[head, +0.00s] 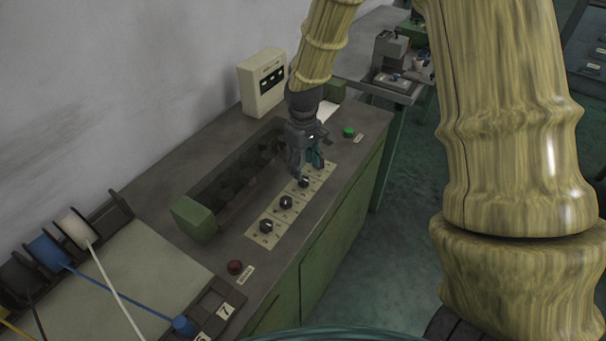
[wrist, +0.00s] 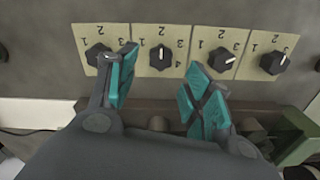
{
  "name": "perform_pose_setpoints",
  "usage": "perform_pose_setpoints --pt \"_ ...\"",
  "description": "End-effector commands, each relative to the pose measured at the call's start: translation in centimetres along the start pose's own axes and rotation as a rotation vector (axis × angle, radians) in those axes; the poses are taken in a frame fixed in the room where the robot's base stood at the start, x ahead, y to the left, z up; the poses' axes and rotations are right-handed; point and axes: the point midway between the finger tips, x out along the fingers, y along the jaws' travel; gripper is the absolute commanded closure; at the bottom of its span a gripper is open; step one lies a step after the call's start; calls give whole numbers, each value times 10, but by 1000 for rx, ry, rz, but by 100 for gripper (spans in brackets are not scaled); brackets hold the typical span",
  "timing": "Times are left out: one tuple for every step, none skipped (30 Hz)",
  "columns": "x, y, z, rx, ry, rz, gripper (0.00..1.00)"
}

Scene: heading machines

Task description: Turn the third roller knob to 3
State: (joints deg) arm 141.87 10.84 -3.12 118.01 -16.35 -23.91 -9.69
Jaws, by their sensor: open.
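A row of black roller knobs sits on cream plates along the console. Counted from the red-button end, the third knob (head: 305,182) is just below my gripper (head: 308,166). In the wrist view this knob (wrist: 162,57) lies beyond and between the two teal fingertips of my gripper (wrist: 160,82), with nothing held. Its white mark runs upright in the picture, in line with the 2 on its plate. The second knob (wrist: 222,60) and first knob (wrist: 273,63) are to its right. The fourth knob (wrist: 98,56) is beside my left finger; my gripper hides it in the head view.
A red button (head: 235,267) is at the near end and a green button (head: 348,132) at the far end. A roller trough with a green end block (head: 195,218) runs behind the knobs. A cream box (head: 262,82) stands by the wall.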

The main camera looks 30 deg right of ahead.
Motion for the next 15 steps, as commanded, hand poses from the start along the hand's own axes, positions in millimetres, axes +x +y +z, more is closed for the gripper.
perform_pose_setpoints --pt "6 0 0 0 -3 -1 49" --pt "9 0 0 0 -2 0 49" --pt "14 0 0 0 -2 0 49" --pt "18 0 0 0 -3 -1 49" --pt "21 0 0 1 -3 -1 49" --pt "25 0 0 1 -2 -1 49" --pt "28 0 0 1 -1 0 49" --pt "31 0 0 1 -2 -1 49" --pt "35 0 0 1 -2 -1 49" --pt "37 0 0 1 -1 0 49" --pt "40 0 0 1 -1 0 49" --pt "42 0 0 1 -1 0 49" --pt "44 0 0 1 -1 0 49" --pt "46 0 0 1 -1 0 49" --pt "48 0 0 1 0 0 49"
